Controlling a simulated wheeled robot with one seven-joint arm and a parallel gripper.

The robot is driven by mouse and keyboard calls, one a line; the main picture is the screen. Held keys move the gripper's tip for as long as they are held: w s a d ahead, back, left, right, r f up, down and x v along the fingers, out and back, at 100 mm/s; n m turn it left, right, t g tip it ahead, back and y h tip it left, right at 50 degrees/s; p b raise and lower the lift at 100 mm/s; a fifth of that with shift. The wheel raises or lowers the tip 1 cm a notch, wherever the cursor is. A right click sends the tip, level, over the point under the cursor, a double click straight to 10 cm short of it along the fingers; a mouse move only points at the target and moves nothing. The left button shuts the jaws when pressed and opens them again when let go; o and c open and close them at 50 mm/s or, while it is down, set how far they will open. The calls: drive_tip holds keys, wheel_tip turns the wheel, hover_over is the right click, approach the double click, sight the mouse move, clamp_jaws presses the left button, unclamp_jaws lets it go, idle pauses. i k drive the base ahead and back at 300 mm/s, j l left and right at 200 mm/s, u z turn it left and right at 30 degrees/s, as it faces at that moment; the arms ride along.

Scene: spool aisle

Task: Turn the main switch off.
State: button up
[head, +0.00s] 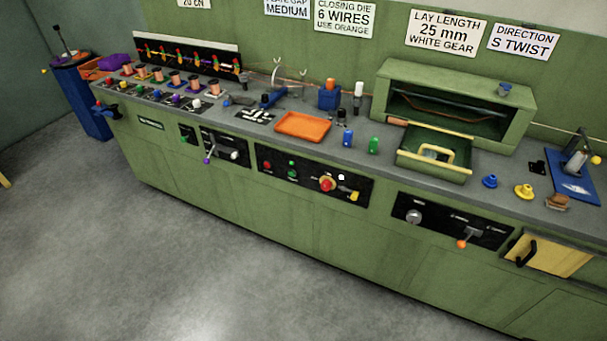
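The switch panels sit in the front of a long green bench. The middle black panel (310,178) bears a red knob on a yellow base (327,184), a red button (267,165), a green button (292,165) and a yellow tag (354,196). The right black panel (450,222) bears a round grey knob (413,217) and a lever with an orange tip (467,240). The left panel carries a lever with a purple tip (208,159). The labels are too small to read, so I cannot tell which one is the main switch. My gripper is not in view.
The bench top holds an orange tray (302,125), a green open-fronted box (453,82), a drawer-like bin (435,152) and several spools. A yellow door with a black handle (549,255) juts out at lower right. The grey floor (190,260) before the bench is clear.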

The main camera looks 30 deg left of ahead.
sight(326, 185)
drive_tip(key=i+j, duration=0.15)
drive_tip(key=j, duration=0.3)
drive_tip(key=i+j, duration=0.15)
drive_tip(key=j, duration=0.3)
drive_tip(key=i+j, duration=0.15)
drive_tip(key=j, duration=0.3)
drive_tip(key=i+j, duration=0.2)
drive_tip(key=j, duration=0.25)
drive_tip(key=i+j, duration=0.15)
drive_tip(key=j, duration=0.3)
drive_tip(key=i+j, duration=0.15)
drive_tip(key=j, duration=0.35)
drive_tip(key=i+j, duration=0.15)
drive_tip(key=j, duration=0.3)
drive_tip(key=i+j, duration=0.15)
drive_tip(key=j, duration=0.3)
drive_tip(key=z, duration=0.05)
